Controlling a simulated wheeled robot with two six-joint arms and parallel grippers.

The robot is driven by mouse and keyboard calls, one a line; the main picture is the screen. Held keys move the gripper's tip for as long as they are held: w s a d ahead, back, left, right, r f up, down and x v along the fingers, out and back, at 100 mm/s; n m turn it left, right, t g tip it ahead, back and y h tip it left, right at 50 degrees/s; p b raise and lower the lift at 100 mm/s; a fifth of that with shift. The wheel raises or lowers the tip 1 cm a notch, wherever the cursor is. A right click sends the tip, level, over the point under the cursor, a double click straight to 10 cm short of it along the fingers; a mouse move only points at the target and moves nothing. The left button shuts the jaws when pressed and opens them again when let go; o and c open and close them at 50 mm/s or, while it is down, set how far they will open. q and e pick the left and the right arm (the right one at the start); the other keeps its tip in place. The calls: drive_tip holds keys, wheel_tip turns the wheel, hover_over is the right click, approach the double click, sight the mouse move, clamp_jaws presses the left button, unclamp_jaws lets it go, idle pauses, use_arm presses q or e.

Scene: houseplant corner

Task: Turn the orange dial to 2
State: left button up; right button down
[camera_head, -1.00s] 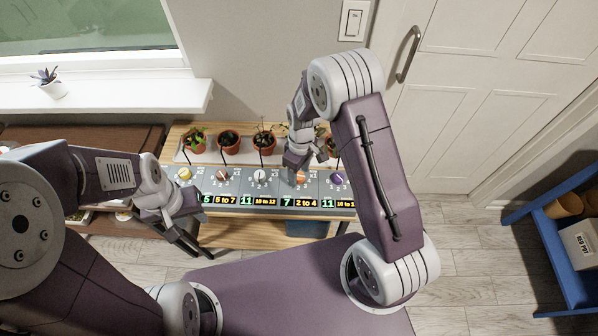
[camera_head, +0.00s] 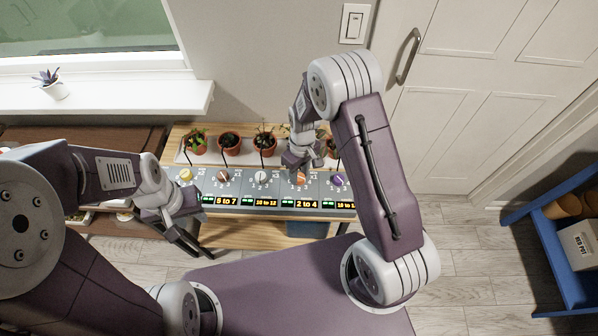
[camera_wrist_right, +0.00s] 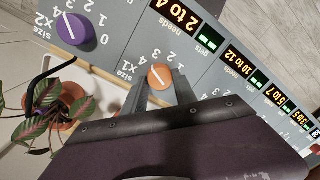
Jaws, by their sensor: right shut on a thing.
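The orange dial (camera_head: 301,178) sits on the grey control panel (camera_head: 273,187), in the row of dials.
A purple dial (camera_wrist_right: 80,29) is beside the orange one; white (camera_head: 260,177) and yellow (camera_head: 185,175) dials are further left. Potted plants (camera_head: 229,142) stand behind the panel. A blue cart (camera_head: 572,262) stands at the right.

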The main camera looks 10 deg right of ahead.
drive_tip(key=m+p, duration=0.2)
drive_tip(key=m, duration=0.4)
drive_tip(key=shift+s+d+r, duration=0.1)
drive_tip(key=shift+r, duration=0.05)
drive_tip(key=m+p, duration=0.2)
drive_tip(key=m, duration=0.2)
drive_tip(key=shift+m+t, duration=0.3)
drive_tip(key=shift+m+p, duration=0.85)
drive_tip(key=shift+m, duration=0.25)
drive_tip(key=c, duration=1)
unclamp_jaws()
drive_tip(key=shift+s, duration=0.1)
